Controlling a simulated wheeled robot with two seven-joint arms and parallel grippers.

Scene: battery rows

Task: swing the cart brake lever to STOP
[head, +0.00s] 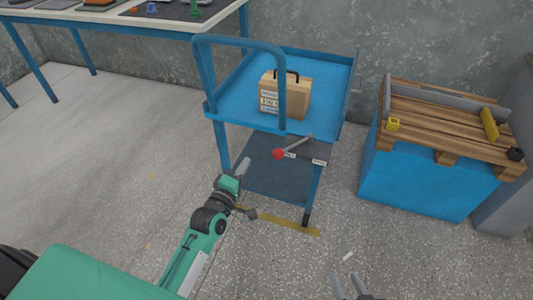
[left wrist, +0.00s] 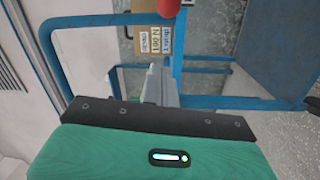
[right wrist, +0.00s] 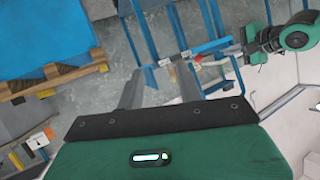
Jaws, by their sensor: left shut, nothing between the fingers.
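The blue cart (head: 348,95) stands near the wall. Its brake lever (head: 297,145) is a grey bar with a red ball knob (head: 278,154), slanting down to the left at the near side. Two small white labels sit below the lever, one beside the knob and one (head: 319,162) further right; their print is too small to read surely. My left gripper (head: 243,167) is shut and empty, left of the knob and apart from it. The knob also shows at the top of the left wrist view (left wrist: 168,7). My right gripper (head: 349,286) is open and empty, low in the head view.
A cardboard box (head: 292,97) with a black handle rests on the cart's top tray. The cart's tubular handle (head: 197,75) rises beside my left arm. A blue crate with a wooden pallet top (head: 440,125) stands at right. A yellow floor stripe (head: 285,222) lies before the cart.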

